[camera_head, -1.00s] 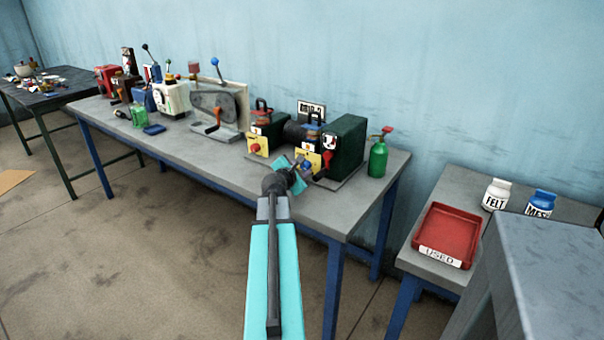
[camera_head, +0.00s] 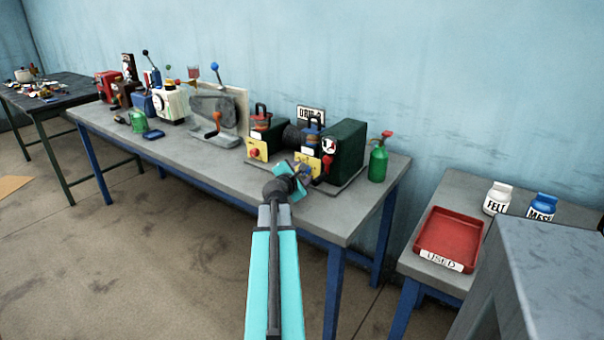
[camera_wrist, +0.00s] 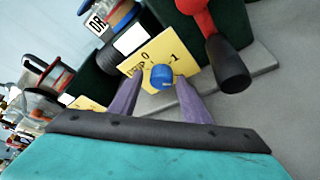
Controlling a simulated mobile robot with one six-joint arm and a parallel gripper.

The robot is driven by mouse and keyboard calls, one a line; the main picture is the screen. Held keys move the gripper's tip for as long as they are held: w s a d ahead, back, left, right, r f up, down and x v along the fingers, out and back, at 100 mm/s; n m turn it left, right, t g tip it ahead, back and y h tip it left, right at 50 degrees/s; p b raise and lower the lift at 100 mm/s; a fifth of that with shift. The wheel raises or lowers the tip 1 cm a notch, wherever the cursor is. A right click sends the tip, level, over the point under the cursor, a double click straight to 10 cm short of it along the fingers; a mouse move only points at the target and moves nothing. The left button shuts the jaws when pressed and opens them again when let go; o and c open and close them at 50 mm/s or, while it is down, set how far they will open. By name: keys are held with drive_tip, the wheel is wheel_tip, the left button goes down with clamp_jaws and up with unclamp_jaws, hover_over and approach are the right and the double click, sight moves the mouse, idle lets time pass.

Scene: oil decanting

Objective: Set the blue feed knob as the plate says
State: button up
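The blue feed knob (camera_wrist: 162,77) sits on a yellow panel (camera_wrist: 150,57) marked "0", "1" and "DRIP". My gripper (camera_head: 303,172) is at this panel on the front of the machine. In the wrist view its two fingers stand on either side of the knob, with a thin gap showing beside it. They look open; whether they reach around the knob or stop just short of it is unclear. A white plate (camera_head: 311,115) behind the machine starts with "DRIP"; its last character is too small to read surely.
A red lever with a black grip (camera_wrist: 228,65) is close right of the knob. A dark green box (camera_head: 345,150) and a green bottle (camera_head: 378,160) stand to the right. Another yellow panel with a red knob (camera_head: 254,153) is to the left. The bench front (camera_head: 215,165) is clear.

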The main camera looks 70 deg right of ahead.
drive_tip(key=shift+s+n+p, duration=0.1)
drive_tip(key=shift+n+p, duration=0.2)
drive_tip(key=shift+p, duration=0.3)
drive_tip(key=n+p, duration=0.1)
drive_tip(key=n+g+y+p, duration=0.1)
drive_tip(key=p, duration=0.1)
drive_tip(key=shift+w+d+r+g, duration=0.1)
drive_tip(key=shift+w+r+g, duration=0.1)
drive_tip(key=shift+g, duration=0.1)
drive_tip(key=n+g+p, duration=0.1)
drive_tip(key=n+p, duration=0.1)
drive_tip(key=n, duration=0.1)
drive_tip(key=shift+w+f+g+y, duration=0.1)
drive_tip(key=shift+w+g+y, duration=0.1)
drive_tip(key=shift+g+y, duration=0.15)
drive_tip(key=shift+a, duration=0.45)
drive_tip(key=v, duration=1.3)
drive_tip(key=shift+b, duration=0.4)
drive_tip(key=shift+d, duration=0.1)
